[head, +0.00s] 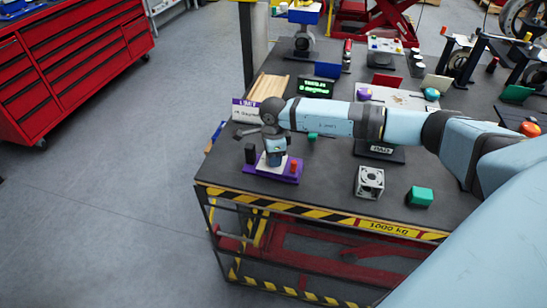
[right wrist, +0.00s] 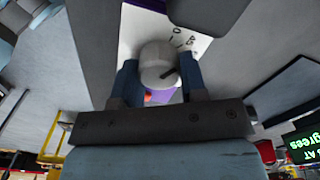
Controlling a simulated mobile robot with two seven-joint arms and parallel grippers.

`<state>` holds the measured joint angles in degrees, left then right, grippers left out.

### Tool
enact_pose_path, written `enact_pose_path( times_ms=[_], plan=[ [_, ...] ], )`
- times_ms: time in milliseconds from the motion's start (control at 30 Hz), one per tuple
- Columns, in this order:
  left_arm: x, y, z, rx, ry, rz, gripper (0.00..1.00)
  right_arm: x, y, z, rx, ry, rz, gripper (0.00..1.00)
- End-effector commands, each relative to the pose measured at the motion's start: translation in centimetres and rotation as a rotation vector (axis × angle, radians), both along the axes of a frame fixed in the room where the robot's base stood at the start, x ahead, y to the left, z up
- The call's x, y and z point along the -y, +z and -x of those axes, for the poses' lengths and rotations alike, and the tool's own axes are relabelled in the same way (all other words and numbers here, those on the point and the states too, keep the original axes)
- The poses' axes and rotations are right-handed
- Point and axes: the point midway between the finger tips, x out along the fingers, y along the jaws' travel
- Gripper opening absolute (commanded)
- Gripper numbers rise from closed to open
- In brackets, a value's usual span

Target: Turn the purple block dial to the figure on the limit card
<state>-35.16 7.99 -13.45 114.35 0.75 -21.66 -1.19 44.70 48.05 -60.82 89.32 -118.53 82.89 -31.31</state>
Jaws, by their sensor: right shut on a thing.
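The purple block (head: 284,178) sits near the table's front left corner, with a white scale plate on top. Its pale round dial (right wrist: 157,62) shows in the right wrist view, with a dark pointer mark and printed scale marks beside it. My right gripper (head: 275,158) points down over the block. Its two blue fingers (right wrist: 160,78) are shut on the dial, one on each side. In the head view the gripper hides most of the dial. The limit card (head: 243,112), white with a purple top, stands behind the block; its figure is too small to read surely. My left gripper is out of view.
A black display (head: 315,87) with green text, ending in "degrees", stands behind my right arm. A red knob (head: 293,166) and a black post (head: 250,153) stand beside the gripper. A grey cube fixture (head: 369,182) and green block (head: 420,196) lie to the right.

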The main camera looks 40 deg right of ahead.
Motion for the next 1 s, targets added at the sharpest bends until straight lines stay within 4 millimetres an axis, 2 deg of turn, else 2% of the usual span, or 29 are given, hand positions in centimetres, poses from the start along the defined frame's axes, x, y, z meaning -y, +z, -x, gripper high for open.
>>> enact_pose_path(
  times_ms=[333,867,900,1000],
  plan=[
    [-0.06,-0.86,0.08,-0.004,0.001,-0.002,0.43,-0.03,0.05,-0.01,0.001,-0.136,0.000,0.16],
    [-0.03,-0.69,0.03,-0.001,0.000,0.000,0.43,-0.01,0.11,-0.02,0.001,-0.160,0.000,0.16],
    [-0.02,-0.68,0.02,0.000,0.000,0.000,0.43,-0.01,0.11,-0.02,0.001,-0.159,0.000,0.44],
    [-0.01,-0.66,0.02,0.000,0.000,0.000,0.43,-0.02,0.10,-0.01,0.001,-0.159,0.000,0.65]
  ],
)
